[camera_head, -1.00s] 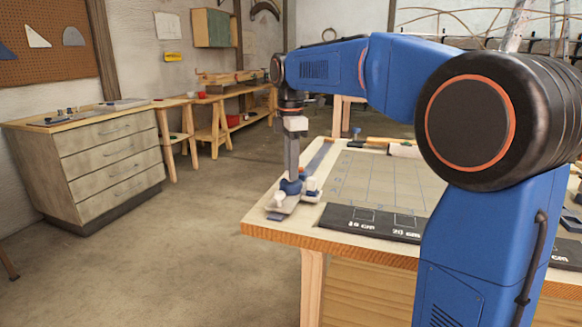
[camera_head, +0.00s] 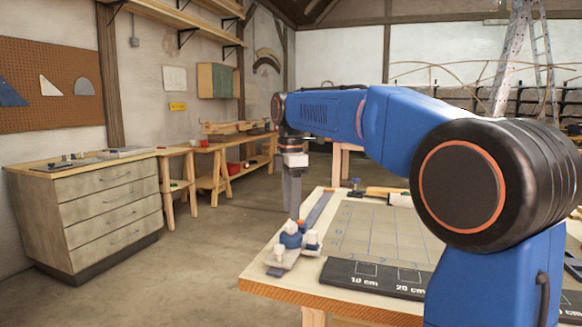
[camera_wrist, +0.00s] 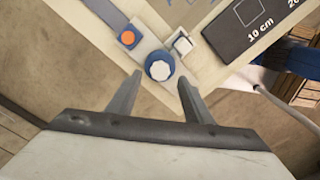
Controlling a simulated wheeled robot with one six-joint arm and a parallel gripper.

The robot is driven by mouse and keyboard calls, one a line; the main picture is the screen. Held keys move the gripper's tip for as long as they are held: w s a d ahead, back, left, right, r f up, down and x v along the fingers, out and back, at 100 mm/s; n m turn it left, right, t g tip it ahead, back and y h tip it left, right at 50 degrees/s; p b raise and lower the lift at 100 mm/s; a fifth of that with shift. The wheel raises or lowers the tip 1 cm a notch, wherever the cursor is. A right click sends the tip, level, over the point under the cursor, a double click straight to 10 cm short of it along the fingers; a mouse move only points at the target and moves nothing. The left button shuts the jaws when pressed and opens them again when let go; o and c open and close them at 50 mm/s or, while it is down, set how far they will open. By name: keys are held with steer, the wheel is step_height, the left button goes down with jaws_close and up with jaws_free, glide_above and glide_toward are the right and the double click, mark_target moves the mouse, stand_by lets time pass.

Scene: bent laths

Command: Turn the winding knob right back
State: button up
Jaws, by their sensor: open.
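The winding knob (camera_wrist: 159,67) is a round blue knob with a white faceted top, on a small pale fitting at the table's corner. In the head view the knob (camera_head: 290,237) sits just below my gripper (camera_head: 292,216). In the wrist view my gripper (camera_wrist: 160,79) is open, its two fingers apart and empty, with the knob showing between and slightly beyond the tips. The fingers appear clear of the knob. A blue block with an orange disc (camera_wrist: 127,38) and a white block (camera_wrist: 182,45) flank it. I cannot tell how far the knob is turned.
The wooden table (camera_head: 262,280) carries a gridded board (camera_head: 385,235) and a black strip marked in centimetres (camera_head: 375,278). A blue-grey lath (camera_head: 319,207) runs back from the fitting. A drawer cabinet (camera_head: 95,210) stands left across open floor.

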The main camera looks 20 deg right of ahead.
mark_target(291, 225)
step_height(291, 225, up, 13)
stand_by(0.4)
steer(key=shift+s, duration=0.1)
